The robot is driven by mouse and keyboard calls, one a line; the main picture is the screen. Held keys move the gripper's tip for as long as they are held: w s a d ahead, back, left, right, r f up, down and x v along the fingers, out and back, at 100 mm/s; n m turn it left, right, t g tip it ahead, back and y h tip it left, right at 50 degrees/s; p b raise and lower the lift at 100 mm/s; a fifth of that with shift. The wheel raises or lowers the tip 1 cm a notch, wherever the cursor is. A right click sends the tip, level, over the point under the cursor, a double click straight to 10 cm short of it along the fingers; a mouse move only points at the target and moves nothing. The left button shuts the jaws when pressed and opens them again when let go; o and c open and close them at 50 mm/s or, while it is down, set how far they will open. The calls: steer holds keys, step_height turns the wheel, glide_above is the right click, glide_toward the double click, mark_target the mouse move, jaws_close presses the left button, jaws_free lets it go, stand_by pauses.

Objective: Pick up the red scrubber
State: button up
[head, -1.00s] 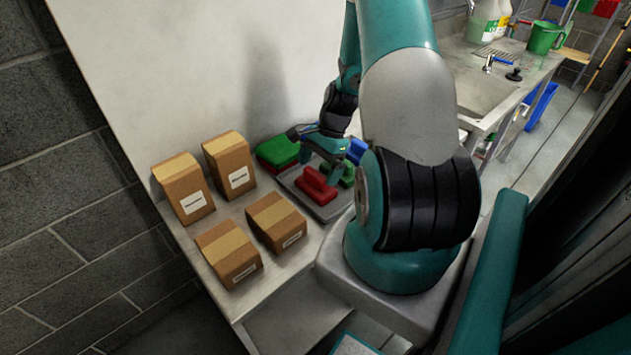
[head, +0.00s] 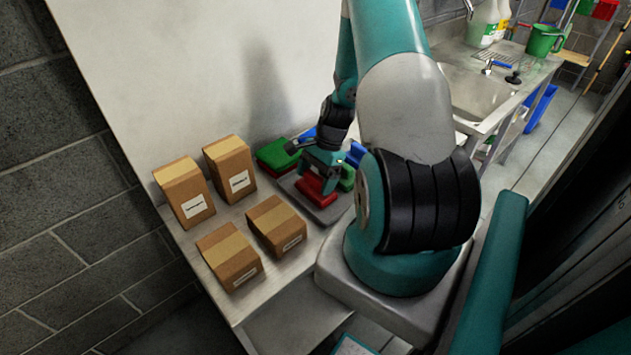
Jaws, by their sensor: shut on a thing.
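The red scrubber (head: 313,190) lies on a grey tray (head: 329,214) on the metal table. My gripper (head: 318,181) is directly over the red scrubber, pointing down, and shut on it. The gripper covers the scrubber's upper part, so its handle is mostly hidden. I cannot tell whether the scrubber is lifted off the tray.
A green scrubber (head: 347,177) is close by on the right, and a blue one (head: 355,152) is behind it. Several cardboard boxes (head: 276,226) stand on the left. A wall panel (head: 200,70) rises behind.

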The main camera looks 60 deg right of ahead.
mark_target(316, 176)
step_height(316, 176, up, 20)
steer(key=b, duration=0.1)
steer(key=shift+f+b, duration=0.15)
steer(key=shift+b, duration=0.25)
